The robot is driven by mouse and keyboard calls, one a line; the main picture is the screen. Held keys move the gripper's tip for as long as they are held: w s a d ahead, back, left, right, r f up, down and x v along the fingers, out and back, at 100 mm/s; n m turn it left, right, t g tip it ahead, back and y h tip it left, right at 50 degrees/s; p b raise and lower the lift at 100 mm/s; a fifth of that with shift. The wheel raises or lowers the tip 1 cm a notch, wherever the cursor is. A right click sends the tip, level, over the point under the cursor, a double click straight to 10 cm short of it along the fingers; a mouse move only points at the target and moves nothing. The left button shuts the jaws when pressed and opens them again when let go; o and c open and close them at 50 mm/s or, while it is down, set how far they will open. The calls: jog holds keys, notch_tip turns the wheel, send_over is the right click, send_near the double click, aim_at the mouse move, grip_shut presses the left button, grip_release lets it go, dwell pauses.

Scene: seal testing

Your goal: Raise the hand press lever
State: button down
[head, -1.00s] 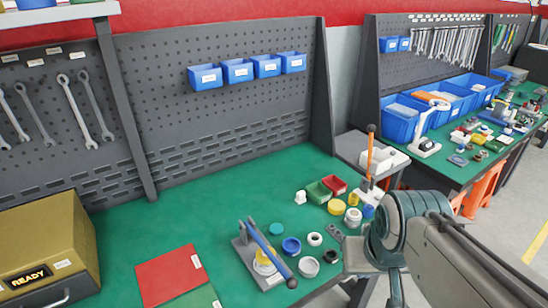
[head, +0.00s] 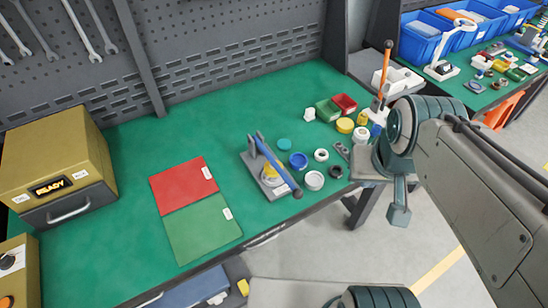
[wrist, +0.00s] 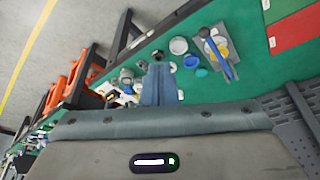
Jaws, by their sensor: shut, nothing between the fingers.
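The hand press (head: 250,165) stands on the green bench in the head view, a grey frame with a yellow part on its base. Its blue lever (head: 275,165) slopes down from the upright at the back to a dark knob at the bench's front side. The press also shows in the wrist view (wrist: 207,36), with the blue lever (wrist: 228,68) across it. My gripper (head: 399,215) is right of the press, beyond the bench's front edge, pointing down and apart from the lever. In the wrist view its fingers (wrist: 158,68) are together and empty.
Caps and rings (head: 314,180) lie close right of the press. An orange-handled tool (head: 383,70) stands upright behind my gripper. Red (head: 183,184) and green (head: 203,228) mats lie left of the press; a yellow READY box (head: 60,150) is farther left.

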aim_at(299, 190)
dwell(0.4)
jog(key=c, duration=1.3)
grip_release()
jog(key=shift+w+a+f+b, duration=0.1)
jog(key=shift+w+f+b, duration=0.15)
jog(key=shift+b, duration=0.15)
jog(key=shift+c, duration=0.2)
jog(key=shift+o, duration=1.4)
jog(key=w+a+f+n+g+y+b, duration=0.1)
jog(key=w+a+f+n+g+b, duration=0.1)
jog(key=w+a+f+b, duration=0.2)
jog(key=w+a+f+n+g+b, duration=0.2)
jog(key=w+a+f+b, duration=0.2)
jog(key=w+b, duration=0.4)
jog(key=shift+w+a+f+y+b, duration=0.2)
jog(key=shift+f+y+b, duration=0.2)
jog(key=shift+f+b, duration=0.6)
jog(key=shift+g, duration=0.3)
jog(key=a+f, duration=0.1)
jog(key=f, duration=0.3)
jog(key=a+f+b, duration=0.1)
jog(key=f, duration=0.4)
jog(key=f+b, duration=0.1)
jog(key=f, duration=0.3)
jog(key=shift+s+a+f, duration=0.2)
jog(key=shift+a, duration=0.2)
grip_shut()
jog(key=shift+r, duration=0.15)
